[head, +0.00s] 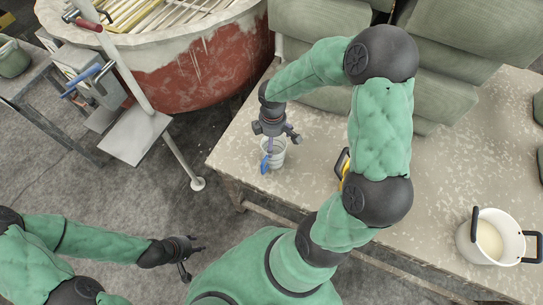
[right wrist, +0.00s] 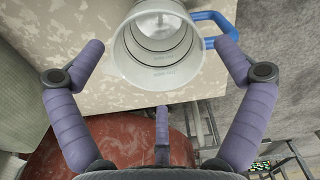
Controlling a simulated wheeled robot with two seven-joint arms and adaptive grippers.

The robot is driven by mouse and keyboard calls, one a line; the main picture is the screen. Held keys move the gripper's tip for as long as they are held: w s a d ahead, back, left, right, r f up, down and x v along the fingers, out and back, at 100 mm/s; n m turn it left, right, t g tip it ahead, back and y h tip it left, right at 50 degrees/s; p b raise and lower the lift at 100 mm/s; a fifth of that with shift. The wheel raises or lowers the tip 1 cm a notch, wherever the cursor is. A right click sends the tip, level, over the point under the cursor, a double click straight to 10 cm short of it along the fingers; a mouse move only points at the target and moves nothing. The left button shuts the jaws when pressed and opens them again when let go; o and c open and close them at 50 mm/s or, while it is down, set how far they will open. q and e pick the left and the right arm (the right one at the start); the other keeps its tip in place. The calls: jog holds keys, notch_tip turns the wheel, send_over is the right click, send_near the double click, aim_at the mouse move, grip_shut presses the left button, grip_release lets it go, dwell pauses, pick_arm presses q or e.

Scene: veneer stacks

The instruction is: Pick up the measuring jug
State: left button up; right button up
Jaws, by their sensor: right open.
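The measuring jug (head: 278,156) is a pale, translucent cup with a blue handle, upright near the left edge of the worktable. In the right wrist view I look into its open mouth (right wrist: 160,45); it seems empty, with faint markings inside. My right gripper (head: 273,138) is directly above the jug. Its purple fingers (right wrist: 160,50) are spread, one on each side of the jug in that view, with gaps showing. The right fingertip is close to the blue handle. My left gripper (head: 190,260) is low at the left, away from the table, with its fingers apart and empty.
The worktable (head: 235,150) is mostly bare around the jug. A white pot (head: 490,238) with dark handles stands at the right. Something yellow and black is partly hidden behind my right arm. A large red-and-white tub (head: 195,70) stands left.

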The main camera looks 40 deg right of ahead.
jog(key=shift+f+b, duration=1)
jog(key=shift+f, duration=1.8)
jog(key=shift+r, duration=0.1)
jog(key=shift+c, duration=0.3)
jog(key=c, duration=0.9)
